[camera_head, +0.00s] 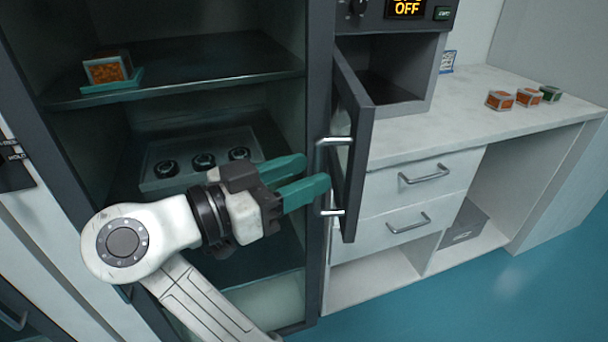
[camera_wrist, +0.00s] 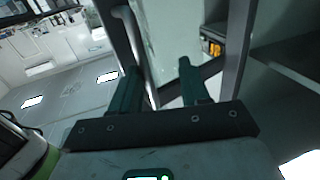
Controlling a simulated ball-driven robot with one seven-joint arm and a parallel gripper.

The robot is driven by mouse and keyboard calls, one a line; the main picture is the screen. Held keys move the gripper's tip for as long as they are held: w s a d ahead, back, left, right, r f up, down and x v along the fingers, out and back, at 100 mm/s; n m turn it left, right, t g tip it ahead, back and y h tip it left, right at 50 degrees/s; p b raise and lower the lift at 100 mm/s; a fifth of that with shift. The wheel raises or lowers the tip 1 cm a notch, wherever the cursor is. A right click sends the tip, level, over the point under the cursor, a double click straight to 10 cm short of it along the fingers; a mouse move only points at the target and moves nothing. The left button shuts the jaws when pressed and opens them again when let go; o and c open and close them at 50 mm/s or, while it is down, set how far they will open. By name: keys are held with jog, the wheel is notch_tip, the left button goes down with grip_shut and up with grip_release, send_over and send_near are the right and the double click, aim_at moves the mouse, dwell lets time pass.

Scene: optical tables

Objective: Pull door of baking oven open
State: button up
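The baking oven (camera_head: 441,70) stands on the white counter at the upper right, with an "OFF" display. Its dark-framed door (camera_head: 357,130) stands swung out toward me, so part of the dark interior (camera_head: 390,80) shows. The door carries a metal handle (camera_head: 333,141) on its left face. My gripper (camera_head: 318,175) has teal fingers reaching right to the door near the handle. In the wrist view the fingers (camera_wrist: 160,80) are apart. The door's glass (camera_wrist: 172,35) shows beyond them, and the handle (camera_wrist: 130,35) runs by the left finger. I cannot tell whether they touch.
A dark cabinet post (camera_head: 318,90) stands just left of the door. Open shelves (camera_head: 190,70) behind my arm hold an orange-filled box (camera_head: 108,69). Small boxes (camera_head: 500,100) sit on the counter's right. Drawers (camera_head: 420,175) lie below; blue floor (camera_head: 500,290) is clear.

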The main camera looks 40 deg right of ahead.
jog(key=shift+w+a+f+n+t, duration=0.1)
jog(key=shift+w+a+n+t, duration=0.25)
jog(key=shift+w+t, duration=0.1)
jog(key=shift+c, duration=0.2)
jog(key=shift+g, duration=0.25)
jog(key=w+a+b, duration=0.1)
jog(key=a, duration=0.9)
jog(key=shift+a, duration=0.3)
